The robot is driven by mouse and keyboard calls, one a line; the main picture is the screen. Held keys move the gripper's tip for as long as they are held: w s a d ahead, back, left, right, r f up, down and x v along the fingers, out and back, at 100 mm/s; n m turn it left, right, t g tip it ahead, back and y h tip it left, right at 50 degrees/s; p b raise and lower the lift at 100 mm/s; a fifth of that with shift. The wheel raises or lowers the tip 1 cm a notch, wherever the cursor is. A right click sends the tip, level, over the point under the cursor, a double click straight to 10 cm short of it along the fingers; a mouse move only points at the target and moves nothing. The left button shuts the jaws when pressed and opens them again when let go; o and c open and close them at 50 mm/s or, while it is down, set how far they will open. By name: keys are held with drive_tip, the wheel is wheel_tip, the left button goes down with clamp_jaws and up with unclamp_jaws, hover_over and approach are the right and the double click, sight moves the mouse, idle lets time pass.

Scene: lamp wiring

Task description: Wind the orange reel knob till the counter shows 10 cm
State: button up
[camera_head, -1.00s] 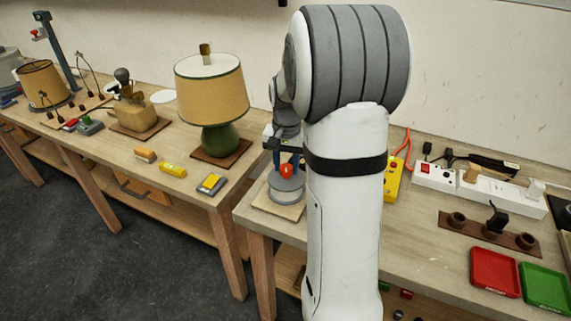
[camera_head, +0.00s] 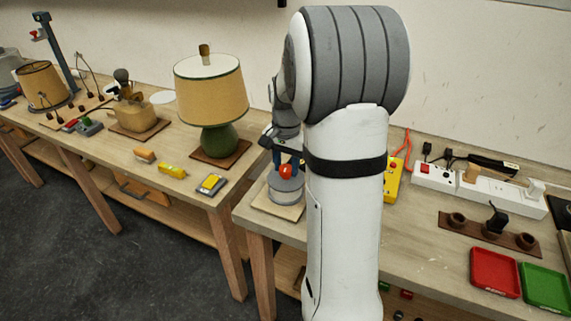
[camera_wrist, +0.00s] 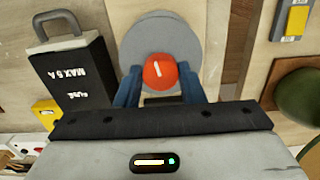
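The orange reel knob (camera_wrist: 160,71) is a round knob with a white mark on top. It sits over a grey round reel (camera_wrist: 140,40), which also shows in the head view (camera_head: 286,190) on a pale board at the table's left end. My gripper (camera_wrist: 160,75) is over the reel with its blue fingers on both sides of the knob. They look closed against its sides. In the head view, the orange knob (camera_head: 286,171) shows just below the fingers. A small part of the reel below the knob is partly hidden by my gripper, and no counter reading can be made out.
A black box marked MAX 5 A (camera_wrist: 75,75) with a grey handle stands beside the reel. A yellow box (camera_head: 393,180) and a white power strip (camera_head: 480,186) lie to the right. A green-based lamp (camera_head: 219,140) stands on the left table across a gap.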

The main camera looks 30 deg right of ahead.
sight(286, 168)
drive_tip(key=o, duration=0.4)
drive_tip(key=shift+o, duration=0.2)
drive_tip(key=shift+r, duration=0.15)
wheel_tip(286, 168, up, 8)
drive_tip(key=shift+f, duration=0.2)
idle(0.3)
